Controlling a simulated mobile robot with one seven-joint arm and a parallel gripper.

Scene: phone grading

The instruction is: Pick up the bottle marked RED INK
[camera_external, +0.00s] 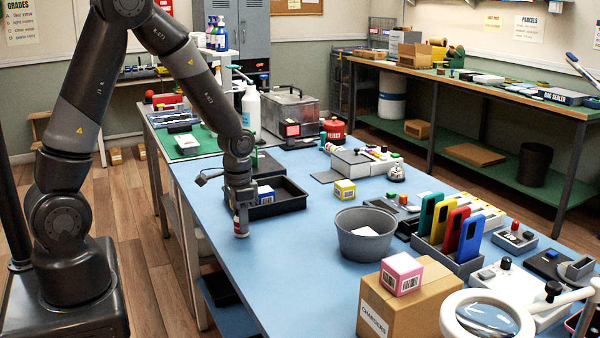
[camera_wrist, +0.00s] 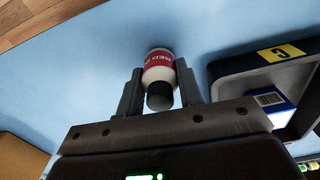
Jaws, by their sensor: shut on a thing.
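The RED INK bottle is a small white bottle with a red label and a dark cap. In the wrist view the bottle (camera_wrist: 158,68) sits between the two dark fingers of my gripper (camera_wrist: 160,95), and part of its label lettering shows. My gripper is shut on it. In the external view my gripper (camera_external: 240,208) points down near the left edge of the blue table (camera_external: 290,265). The bottle (camera_external: 238,229) shows just below it there, small and partly covered by the fingers. I cannot tell whether its base touches the table.
A black tray (camera_external: 291,203) holding a blue and white box (camera_external: 266,194) stands close to the right of my gripper. A yellow box (camera_external: 344,190), a grey bin (camera_external: 366,246) and a cardboard box marked CHARGERS (camera_external: 425,277) stand farther right. The table's front left is clear.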

